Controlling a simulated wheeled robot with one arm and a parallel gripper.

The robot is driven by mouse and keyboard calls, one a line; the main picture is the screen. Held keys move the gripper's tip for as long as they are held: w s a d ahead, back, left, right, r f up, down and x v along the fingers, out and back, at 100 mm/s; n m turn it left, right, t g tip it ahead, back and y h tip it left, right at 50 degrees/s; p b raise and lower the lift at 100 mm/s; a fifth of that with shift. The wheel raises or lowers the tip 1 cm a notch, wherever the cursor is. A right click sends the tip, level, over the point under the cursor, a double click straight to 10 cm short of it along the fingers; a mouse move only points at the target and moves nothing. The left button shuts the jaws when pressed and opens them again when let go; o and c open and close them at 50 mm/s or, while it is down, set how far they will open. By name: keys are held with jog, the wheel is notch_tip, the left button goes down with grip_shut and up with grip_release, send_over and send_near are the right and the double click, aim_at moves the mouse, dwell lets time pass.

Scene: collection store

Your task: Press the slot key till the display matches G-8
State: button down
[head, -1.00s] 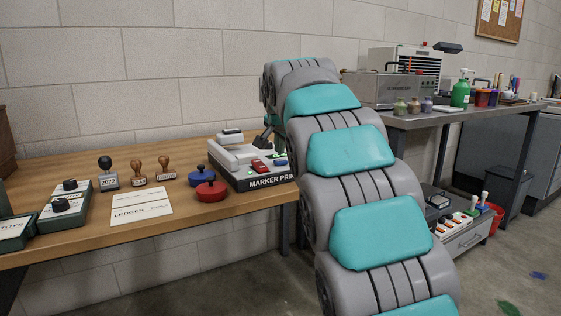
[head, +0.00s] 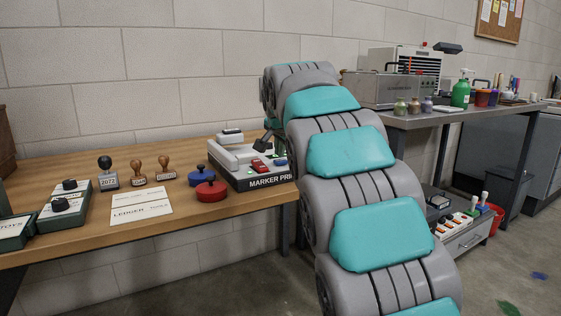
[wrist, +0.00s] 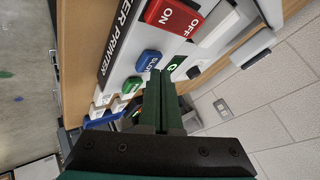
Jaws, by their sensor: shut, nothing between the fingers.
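The marker printer (head: 233,176) is a grey and black box near the right end of the wooden bench. In the wrist view its top carries a red ON/OFF switch (wrist: 172,17), a blue key (wrist: 148,60) with white lettering that seems to read SLOT, and a green key (wrist: 132,84). A green display (wrist: 176,62) shows a white G; the rest of its reading cannot be made out. My gripper (wrist: 161,74) is shut and empty, its tips close beside the blue key and the display. Contact with the key cannot be told. The gripper (head: 262,144) is small and dark in the head view.
A red knobbed pad (head: 211,191) and a blue one (head: 202,176) stand left of the printer. My arm hides the bench's right end. A grey side bench (head: 440,119) stands behind.

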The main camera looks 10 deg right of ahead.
aim_at(279, 161)
jog(key=shift+f, duration=0.5)
dwell(0.4)
jog(key=shift+r, duration=0.1)
jog(key=shift+r+p, duration=0.4)
jog(key=shift+r, duration=0.45)
jog(key=shift+r+p, duration=1.6)
jog(key=shift+r, duration=0.9)
dwell(0.8)
